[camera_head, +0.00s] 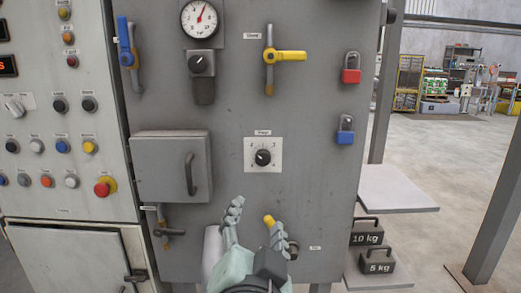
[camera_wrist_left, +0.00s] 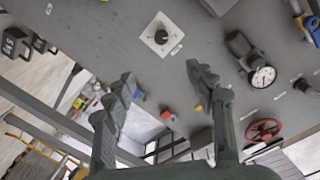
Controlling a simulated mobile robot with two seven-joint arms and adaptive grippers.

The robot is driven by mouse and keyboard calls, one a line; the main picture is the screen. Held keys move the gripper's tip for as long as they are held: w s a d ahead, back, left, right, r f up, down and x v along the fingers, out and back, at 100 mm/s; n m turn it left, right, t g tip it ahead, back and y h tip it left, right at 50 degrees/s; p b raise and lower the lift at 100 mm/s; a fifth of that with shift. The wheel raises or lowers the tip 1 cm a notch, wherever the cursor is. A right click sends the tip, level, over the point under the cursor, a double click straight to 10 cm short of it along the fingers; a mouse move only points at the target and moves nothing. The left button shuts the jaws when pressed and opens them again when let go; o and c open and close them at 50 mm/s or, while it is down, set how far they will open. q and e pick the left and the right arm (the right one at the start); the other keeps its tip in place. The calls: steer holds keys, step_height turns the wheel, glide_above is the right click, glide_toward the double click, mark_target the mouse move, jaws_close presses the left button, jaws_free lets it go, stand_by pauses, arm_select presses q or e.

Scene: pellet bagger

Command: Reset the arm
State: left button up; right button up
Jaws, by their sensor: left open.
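My left gripper (camera_head: 255,222) is at the bottom middle of the head view, in front of the grey machine panel (camera_head: 325,200). Its two fingers are spread apart with nothing between them. It sits below the black feed knob (camera_head: 263,157) and to the lower right of a small grey door (camera_head: 172,168). In the left wrist view the open fingers (camera_wrist_left: 158,88) point toward the panel, and the feed knob (camera_wrist_left: 162,37) shows beyond them. My right gripper is not in view.
A yellow-handled valve (camera_head: 286,56), a blue-handled valve (camera_head: 125,42) and a gauge (camera_head: 199,19) are higher on the panel. Red (camera_head: 351,76) and blue (camera_head: 345,137) padlocks hang at its right. Weights (camera_head: 376,261) stand on a lower shelf. Open floor lies farther right.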

arm_select(q)
steer(key=w+a+f+m+g+y, duration=0.1)
steer(key=a+f+m+g+y, duration=0.15)
steer(key=a+f, duration=1.25)
steer(key=a+f+m+g+y, duration=0.15)
steer(key=a+f+g, duration=0.25)
steer(key=a+f, duration=1.1)
steer(key=s+a+f+n+g+y, duration=0.1)
steer(key=s+a+f+n+g, duration=0.3)
steer(key=s+a+f, duration=0.75)
steer(key=s+a+f+n+g+y, duration=0.1)
steer(key=s+a+f+n+g, duration=0.25)
steer(key=s+a+f, duration=0.75)
steer(key=d+f+n+h, duration=0.1)
steer(key=d+f, duration=0.3)
steer(key=d, duration=0.8)
steer(key=w+d+f+n+g+h, duration=0.1)
steer(key=d+f+h, duration=0.2)
steer(key=d, duration=1)
step_height(320, 180, down, 2)
steer(key=shift+d+f, duration=0.2)
steer(key=shift+f, duration=0.05)
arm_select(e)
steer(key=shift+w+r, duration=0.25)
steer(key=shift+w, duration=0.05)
